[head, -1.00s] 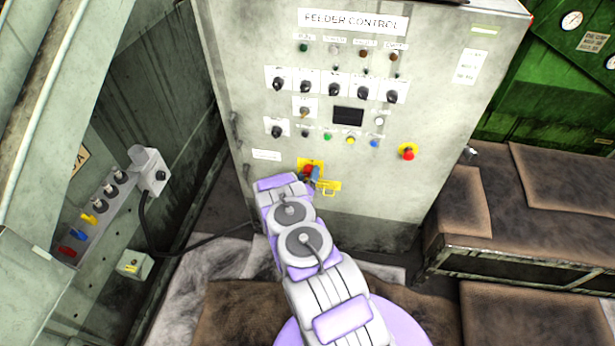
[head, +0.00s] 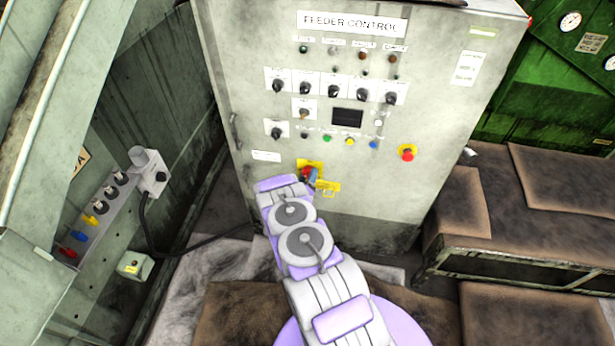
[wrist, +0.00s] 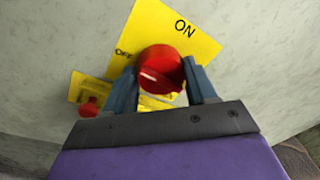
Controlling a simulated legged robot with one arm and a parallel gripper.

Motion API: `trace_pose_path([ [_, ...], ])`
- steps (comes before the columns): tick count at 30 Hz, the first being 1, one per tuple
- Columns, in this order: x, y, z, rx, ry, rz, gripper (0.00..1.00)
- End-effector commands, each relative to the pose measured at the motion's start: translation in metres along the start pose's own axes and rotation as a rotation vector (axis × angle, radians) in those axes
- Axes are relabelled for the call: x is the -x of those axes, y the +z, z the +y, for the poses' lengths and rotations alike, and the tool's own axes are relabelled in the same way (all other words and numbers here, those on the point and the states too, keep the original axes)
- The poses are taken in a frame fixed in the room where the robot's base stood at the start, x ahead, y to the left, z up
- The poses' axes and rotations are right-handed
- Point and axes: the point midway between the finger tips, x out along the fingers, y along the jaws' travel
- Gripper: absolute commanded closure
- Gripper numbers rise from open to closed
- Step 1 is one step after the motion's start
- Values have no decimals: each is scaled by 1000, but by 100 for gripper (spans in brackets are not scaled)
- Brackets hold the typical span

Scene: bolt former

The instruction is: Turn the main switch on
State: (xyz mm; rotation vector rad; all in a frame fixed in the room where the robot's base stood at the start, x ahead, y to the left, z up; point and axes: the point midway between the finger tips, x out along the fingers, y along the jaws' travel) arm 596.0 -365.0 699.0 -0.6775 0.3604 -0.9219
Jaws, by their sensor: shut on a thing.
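The main switch is a red round knob (wrist: 160,66) on a yellow plate (wrist: 200,42) marked ON and OFF. A short white mark shows on the knob's face, on its left side in the wrist view. My gripper (wrist: 162,74) has its two blue-grey fingers on either side of the knob and is shut on it. In the head view the yellow plate (head: 305,163) is low on the feeder control cabinet, partly hidden by my gripper (head: 312,176).
The cabinet front (head: 370,195) carries rows of black knobs and coloured buttons above the switch. A red button on yellow (head: 407,153) sits to the right. A grey socket panel (head: 100,205) stands at left. A brown-topped bench (head: 540,215) is at right.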

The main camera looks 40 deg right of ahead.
Motion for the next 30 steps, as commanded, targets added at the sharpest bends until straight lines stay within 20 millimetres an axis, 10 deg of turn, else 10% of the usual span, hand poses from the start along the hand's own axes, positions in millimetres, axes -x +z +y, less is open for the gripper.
trace_pose_path([
  [30,0,-1,-1,-867,68,66,74],
])
